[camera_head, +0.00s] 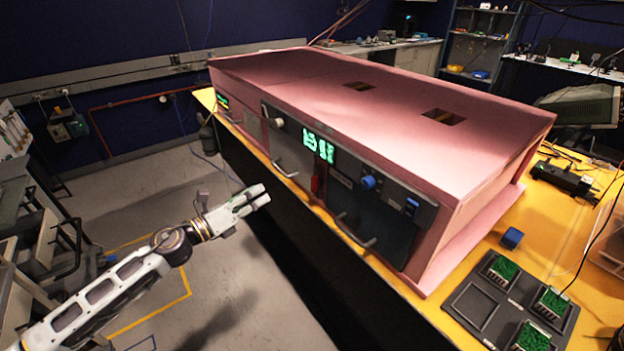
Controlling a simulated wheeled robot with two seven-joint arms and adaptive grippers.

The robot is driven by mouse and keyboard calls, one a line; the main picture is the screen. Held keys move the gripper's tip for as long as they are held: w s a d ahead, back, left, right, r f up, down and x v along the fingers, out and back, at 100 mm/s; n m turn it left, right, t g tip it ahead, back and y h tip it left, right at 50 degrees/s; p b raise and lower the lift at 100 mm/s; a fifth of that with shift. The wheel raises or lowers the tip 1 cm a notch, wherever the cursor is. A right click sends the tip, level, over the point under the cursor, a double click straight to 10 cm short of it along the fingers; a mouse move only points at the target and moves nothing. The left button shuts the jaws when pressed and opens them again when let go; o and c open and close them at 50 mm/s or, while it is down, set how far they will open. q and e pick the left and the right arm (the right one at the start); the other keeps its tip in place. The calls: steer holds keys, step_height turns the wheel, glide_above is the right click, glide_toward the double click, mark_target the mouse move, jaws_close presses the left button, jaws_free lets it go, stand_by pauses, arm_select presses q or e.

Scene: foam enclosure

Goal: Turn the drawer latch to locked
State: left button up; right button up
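A pink foam enclosure (400,95) stands on the yellow bench, with a dark front panel that has drawer fronts and bar handles. A small red part (316,185) sits on the front between the two handles; it may be the drawer latch, but its setting is too small to read. My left gripper (263,195) is in front of the enclosure, left of the red part, and appears apart from the panel. Its fingers lie close together at this angle, so I cannot tell if it is open or shut. My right gripper is not in view.
The left handle (286,168) and right handle (354,236) stick out from the front. A white knob (279,122), a blue knob (368,182) and a green display (318,146) are above. A blue cube (512,238) and black tray (478,303) lie at right. Floor in front is clear.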

arm_select(q)
steer(key=s+d+m, duration=0.1)
steer(key=m, duration=0.2)
steer(key=d+m+g+h, duration=0.1)
steer(key=m, duration=0.2)
steer(key=s+d+m+g, duration=0.1)
steer(key=m, duration=0.2)
steer(key=shift+s+r+h, duration=0.1)
steer(key=shift+s+h, duration=0.2)
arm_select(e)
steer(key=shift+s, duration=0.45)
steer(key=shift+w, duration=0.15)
